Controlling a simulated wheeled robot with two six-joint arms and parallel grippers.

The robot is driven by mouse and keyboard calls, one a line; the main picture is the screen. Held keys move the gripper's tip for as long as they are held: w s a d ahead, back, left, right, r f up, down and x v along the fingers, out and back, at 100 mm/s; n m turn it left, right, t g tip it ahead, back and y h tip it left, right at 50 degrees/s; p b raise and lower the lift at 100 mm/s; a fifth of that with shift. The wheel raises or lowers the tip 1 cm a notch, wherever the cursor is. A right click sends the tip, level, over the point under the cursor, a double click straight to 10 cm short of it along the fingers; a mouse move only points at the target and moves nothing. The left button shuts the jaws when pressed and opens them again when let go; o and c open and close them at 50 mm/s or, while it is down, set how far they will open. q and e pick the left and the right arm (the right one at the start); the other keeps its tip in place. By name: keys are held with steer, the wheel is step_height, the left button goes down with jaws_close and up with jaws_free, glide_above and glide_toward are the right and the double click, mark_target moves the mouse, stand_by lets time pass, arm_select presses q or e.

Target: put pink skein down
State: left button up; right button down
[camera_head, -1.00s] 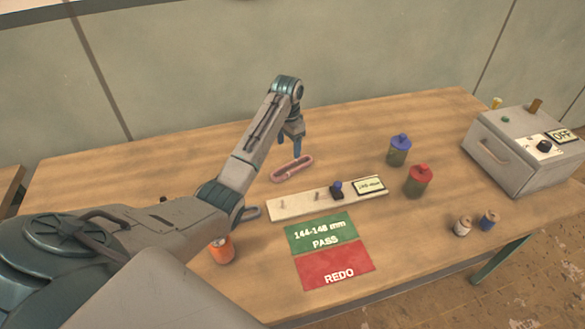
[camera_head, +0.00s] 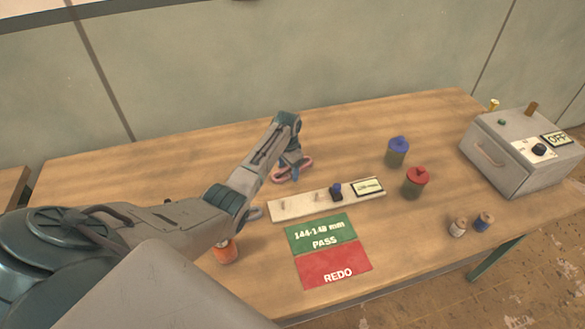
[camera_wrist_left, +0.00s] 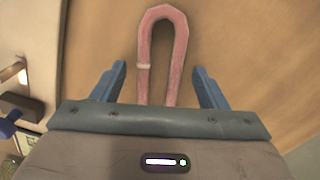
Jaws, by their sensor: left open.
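The pink skein (camera_head: 305,163) lies on the table behind the white gauge board, partly hidden by my gripper in the head view. In the left wrist view the skein (camera_wrist_left: 163,25) is a long pink loop with a pale band on its left strand, and its near end is hidden by the gripper body. My left gripper (camera_head: 292,178) is low over the skein. Its two blue fingers (camera_wrist_left: 160,82) stand apart on either side of the loop, with a gap between each finger and the strands. My right gripper is not in view.
The white gauge board (camera_head: 300,204) with pegs and a small display lies in front of the skein. Green PASS (camera_head: 320,233) and red REDO (camera_head: 333,265) mats lie nearer. Blue-lidded (camera_head: 397,152) and red-lidded (camera_head: 415,182) jars, spools and a grey box (camera_head: 515,160) stand right. An orange jar (camera_head: 226,252) stands by my arm.

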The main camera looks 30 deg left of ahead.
arm_select(q)
steer(key=c, duration=1.1)
